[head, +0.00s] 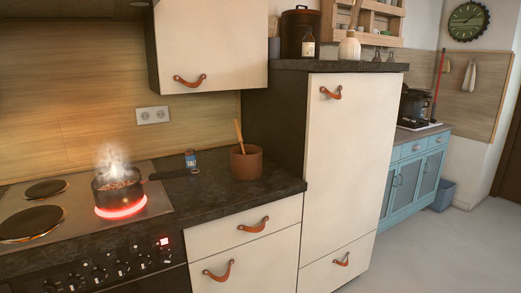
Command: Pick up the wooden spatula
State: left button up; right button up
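A wooden spatula (239,134) stands tilted in a brown pot (246,163) on the dark kitchen counter. Its upper handle sticks out above the rim and leans to the left; its lower part is hidden inside the pot. Neither of my grippers shows in the head view.
A steaming pan (117,186) sits on a glowing red burner left of the pot, its dark handle pointing right. A small blue container (190,159) stands between them. Bare counter (215,205) lies in front of the pot. A tall cabinet (345,165) rises to the right.

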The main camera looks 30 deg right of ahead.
aim_at(236, 123)
jog(key=i+l+z, duration=0.1)
jog(key=l, duration=0.3)
jog(key=i+l+z, duration=0.1)
jog(key=l, duration=0.3)
jog(key=i+l+z, duration=0.15)
jog(key=l, duration=0.2)
jog(key=i+l, duration=0.15)
jog(key=l, duration=0.15)
jog(key=i+l, duration=0.3)
jog(key=l, duration=0.25)
